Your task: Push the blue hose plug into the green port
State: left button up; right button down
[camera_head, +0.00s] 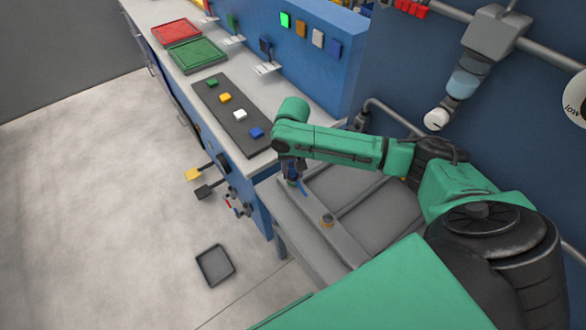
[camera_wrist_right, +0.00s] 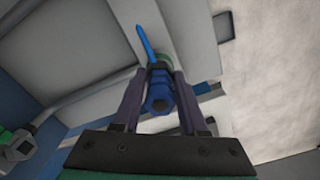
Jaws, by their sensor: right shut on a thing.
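My right gripper (camera_head: 291,172) points down over the grey bench by the blue cabinet. In the right wrist view its two dark fingers (camera_wrist_right: 158,78) are shut on the blue hose plug (camera_wrist_right: 158,95), one on each side. The green port (camera_wrist_right: 164,57) shows as a green ring just beyond the plug, in line with it. A thin blue lever (camera_wrist_right: 146,42) sticks out beside it; this lever also shows in the head view (camera_head: 303,188). The fingers and plug hide most of the port, so I cannot tell how deep the plug sits. My left gripper is not in view.
An orange-topped fitting (camera_head: 327,220) stands on the same grey bench, nearer me. A dark strip with coloured blocks (camera_head: 240,115), a green tray (camera_head: 197,54) and a red tray (camera_head: 176,32) lie on the counter behind. A dark tray (camera_head: 215,265) lies on the floor.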

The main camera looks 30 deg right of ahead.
jog(key=shift+f, duration=0.1)
jog(key=shift+c, duration=1.8)
grip_release()
notch_tip(320, 180, up, 15)
jog(key=b, duration=0.1)
jog(key=shift+f, duration=0.15)
